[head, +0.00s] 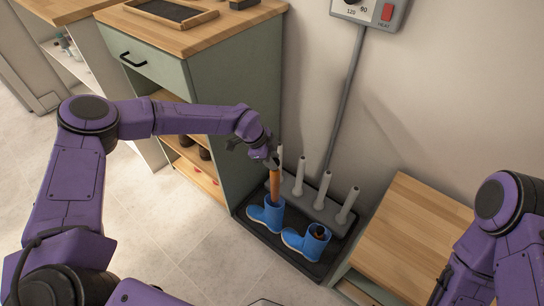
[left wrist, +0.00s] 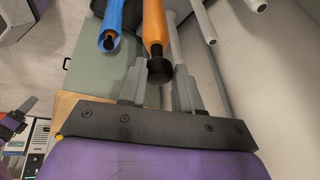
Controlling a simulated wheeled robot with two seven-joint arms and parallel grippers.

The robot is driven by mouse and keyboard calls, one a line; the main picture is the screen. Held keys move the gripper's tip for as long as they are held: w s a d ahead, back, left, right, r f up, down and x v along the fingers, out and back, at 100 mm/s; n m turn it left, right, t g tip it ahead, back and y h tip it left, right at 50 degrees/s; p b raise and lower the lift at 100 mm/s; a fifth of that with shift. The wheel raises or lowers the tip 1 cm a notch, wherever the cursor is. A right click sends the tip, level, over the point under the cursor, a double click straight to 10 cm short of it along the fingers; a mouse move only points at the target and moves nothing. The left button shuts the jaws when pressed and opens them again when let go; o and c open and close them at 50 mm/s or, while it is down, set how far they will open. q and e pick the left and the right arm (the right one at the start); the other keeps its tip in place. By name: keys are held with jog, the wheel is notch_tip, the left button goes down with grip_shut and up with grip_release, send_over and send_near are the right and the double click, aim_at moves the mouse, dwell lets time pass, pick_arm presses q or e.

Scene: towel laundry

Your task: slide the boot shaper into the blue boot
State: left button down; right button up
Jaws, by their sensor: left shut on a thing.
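An orange boot shaper (head: 274,186) with a black knob stands upright over the left blue boot (head: 266,214). Its lower end meets the boot's opening; how deep it sits inside I cannot tell. My left gripper (head: 268,160) is shut on its top end. In the left wrist view the shaper (left wrist: 154,24) runs away from the fingers (left wrist: 160,78), its black knob between them. The right blue boot (head: 308,241) stands beside it, with something dark and orange in its opening. It seems to show in the left wrist view (left wrist: 111,16). My right gripper (head: 441,286) is mostly hidden at lower right.
The boots stand on a dark tray (head: 292,262) before a grey rack with several upright pegs (head: 324,184). A green cabinet (head: 232,110) stands close on the left, a wooden bench (head: 415,235) on the right. A control box (head: 372,10) hangs on the wall.

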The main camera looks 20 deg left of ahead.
pick_arm(q)
jog(key=shift+f+b, duration=5.2)
jog(key=shift+f, duration=2.1)
jog(key=c, duration=0.7)
grip_release()
jog(key=p, duration=0.3)
send_near(272, 184)
jog(key=shift+w+a+f, duration=0.2)
jog(key=shift+w+f, duration=0.25)
jog(key=shift+f, duration=0.1)
